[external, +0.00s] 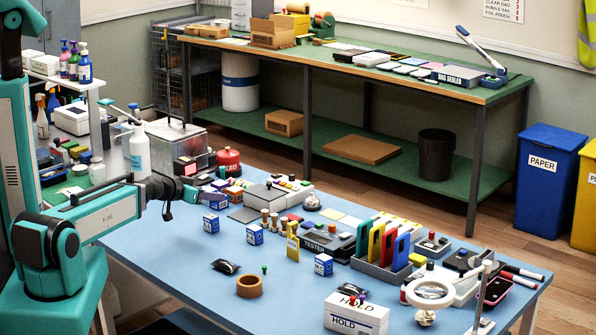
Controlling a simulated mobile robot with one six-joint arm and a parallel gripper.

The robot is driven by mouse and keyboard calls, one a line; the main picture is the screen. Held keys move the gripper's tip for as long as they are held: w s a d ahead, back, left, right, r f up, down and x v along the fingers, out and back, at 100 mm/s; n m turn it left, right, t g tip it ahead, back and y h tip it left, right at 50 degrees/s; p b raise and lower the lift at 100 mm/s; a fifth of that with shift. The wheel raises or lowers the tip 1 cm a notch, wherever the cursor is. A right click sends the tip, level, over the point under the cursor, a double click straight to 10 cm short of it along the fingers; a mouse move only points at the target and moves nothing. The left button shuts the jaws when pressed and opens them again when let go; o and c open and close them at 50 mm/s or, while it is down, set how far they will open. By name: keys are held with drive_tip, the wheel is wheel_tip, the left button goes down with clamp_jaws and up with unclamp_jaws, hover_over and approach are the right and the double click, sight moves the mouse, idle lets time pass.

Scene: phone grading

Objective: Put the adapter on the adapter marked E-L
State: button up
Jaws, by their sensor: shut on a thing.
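My gripper (180,194) reaches in from the left, above the far left part of the blue table (165,262). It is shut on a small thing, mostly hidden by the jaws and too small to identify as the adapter. Small blue-and-white marked blocks stand on the table: one (211,223) to the right of and below my gripper, another (254,234) farther right, and a third (323,264) nearer the camera. Their markings are too small to read, so I cannot tell which is E-L or whether they are adapters.
A dark tester (328,242) and a rack of coloured phones (388,245) stand right of centre. A brown tape roll (250,286), a black pouch (226,266), a HOLD box (355,316) and a ring magnifier (430,291) lie nearer. The table's left front is clear.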

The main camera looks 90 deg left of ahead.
sight(206, 204)
drive_tip(key=shift+f, duration=2)
drive_tip(key=shift+f, duration=0.2)
drive_tip(key=o, duration=1.1)
drive_tip(key=shift+c, duration=0.2)
drive_tip(key=shift+r, duration=0.25)
drive_tip(key=shift+b+v, duration=0.45)
drive_tip(key=shift+v, duration=0.9)
drive_tip(key=shift+r+p, duration=0.1)
drive_tip(key=shift+p, duration=0.4)
drive_tip(key=shift+d+p, duration=0.1)
drive_tip(key=shift+p, duration=0.45)
